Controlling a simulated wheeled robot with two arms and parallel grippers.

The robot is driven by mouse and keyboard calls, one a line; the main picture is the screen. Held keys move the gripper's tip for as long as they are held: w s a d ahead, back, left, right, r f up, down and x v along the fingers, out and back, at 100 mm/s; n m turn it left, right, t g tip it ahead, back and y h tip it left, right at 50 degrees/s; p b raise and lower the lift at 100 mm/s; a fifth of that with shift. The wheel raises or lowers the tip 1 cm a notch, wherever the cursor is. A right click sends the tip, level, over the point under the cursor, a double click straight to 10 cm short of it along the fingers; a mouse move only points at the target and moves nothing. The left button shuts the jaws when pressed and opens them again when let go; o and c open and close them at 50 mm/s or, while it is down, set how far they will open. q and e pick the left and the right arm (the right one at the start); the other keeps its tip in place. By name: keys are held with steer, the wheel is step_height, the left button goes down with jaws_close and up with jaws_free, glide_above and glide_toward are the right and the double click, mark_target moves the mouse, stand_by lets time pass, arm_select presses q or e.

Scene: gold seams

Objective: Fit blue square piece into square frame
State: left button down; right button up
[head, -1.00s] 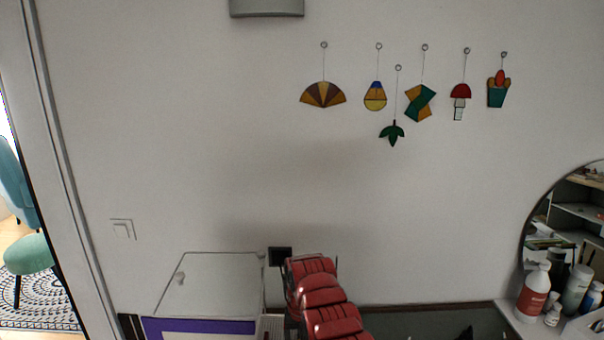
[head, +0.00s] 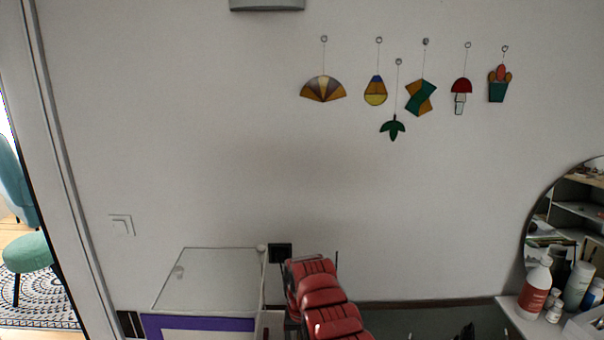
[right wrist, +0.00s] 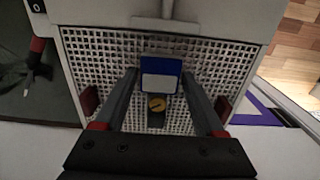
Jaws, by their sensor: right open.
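In the right wrist view, a blue piece with a white lower face (right wrist: 160,66) is in front of a white lattice panel (right wrist: 90,62). My right gripper (right wrist: 159,74) is open, with one dark finger on each side of the blue piece. I cannot tell whether the fingers touch it. I cannot make out a square frame for certain. The blue piece does not show in the head view. My left gripper is not in view.
A purple-edged flat thing (head: 200,321) lies below a pale box (head: 208,280) at the wall. Bottles (head: 535,287) stand by a round mirror at the right. Coloured ornaments (head: 421,97) hang on the wall. The wall's middle is bare.

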steer(key=c, duration=0.6)
steer(key=shift+r+p, duration=1.15)
steer(key=shift+r, duration=0.25)
steer(key=shift+c, duration=0.2)
steer(key=shift+r+p, duration=0.75)
steer(key=shift+r, duration=3.35)
